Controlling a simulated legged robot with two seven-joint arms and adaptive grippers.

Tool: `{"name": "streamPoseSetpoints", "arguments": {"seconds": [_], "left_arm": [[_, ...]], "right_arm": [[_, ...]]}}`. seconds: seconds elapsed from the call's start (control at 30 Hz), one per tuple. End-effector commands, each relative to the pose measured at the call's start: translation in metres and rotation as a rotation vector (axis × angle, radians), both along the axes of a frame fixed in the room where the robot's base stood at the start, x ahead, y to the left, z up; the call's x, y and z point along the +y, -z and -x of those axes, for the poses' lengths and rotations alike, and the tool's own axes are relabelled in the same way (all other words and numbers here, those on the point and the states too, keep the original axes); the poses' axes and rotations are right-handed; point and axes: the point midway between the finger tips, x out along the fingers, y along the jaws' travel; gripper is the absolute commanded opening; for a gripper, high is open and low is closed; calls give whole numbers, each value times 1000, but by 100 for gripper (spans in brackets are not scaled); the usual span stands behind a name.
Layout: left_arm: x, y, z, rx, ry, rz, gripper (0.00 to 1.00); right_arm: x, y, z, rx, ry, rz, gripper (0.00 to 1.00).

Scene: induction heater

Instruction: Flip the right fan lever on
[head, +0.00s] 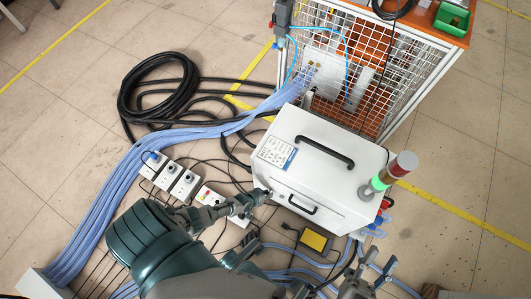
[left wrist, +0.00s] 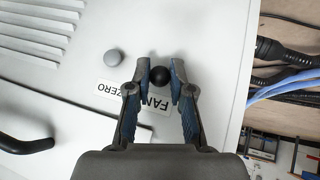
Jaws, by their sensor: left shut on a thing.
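The heater is a white box (head: 325,160) with a black handle on top. In the left wrist view, its white panel (left wrist: 215,45) carries a fan lever with a round black knob (left wrist: 160,76), beside a label reading FAN and ZERO (left wrist: 150,102). My left gripper (left wrist: 160,70) has a finger on either side of the knob and is shut on it. In the head view, my left gripper (head: 262,194) is at the box's near left edge, and the knob is too small to make out. My right gripper (head: 380,265) is open and empty, low in the picture, apart from the box.
A grey round button (left wrist: 113,57) is near the knob. A red, grey and green signal lamp (head: 388,173) stands at the box's right. A mesh cage (head: 400,70) stands behind.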

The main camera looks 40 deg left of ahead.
Motion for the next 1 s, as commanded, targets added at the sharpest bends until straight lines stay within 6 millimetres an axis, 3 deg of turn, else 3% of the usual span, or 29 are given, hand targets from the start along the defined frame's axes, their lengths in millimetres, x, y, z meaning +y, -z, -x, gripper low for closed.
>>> {"name": "streamPoseSetpoints", "arguments": {"seconds": [0.3, 0.33, 0.4, 0.83, 1.0], "left_arm": [[3, -3, -5, -9, -4, -3, 0], [3, -3, -5, -9, -4, -3, 28], [3, -2, -4, -8, -4, -3, 46], [-1, -3, 3, -3, -1, 5, 47], [-1, -16, 15, -3, -3, 9, 47]], "right_arm": [[0, 1, -1, 3, 0, 1, 40], [0, 1, -1, 3, 0, 1, 40], [0, 1, -1, 3, 0, 1, 40], [0, 0, 0, 0, 0, 0, 40], [0, 0, 0, 0, 0, 0, 40]]}}
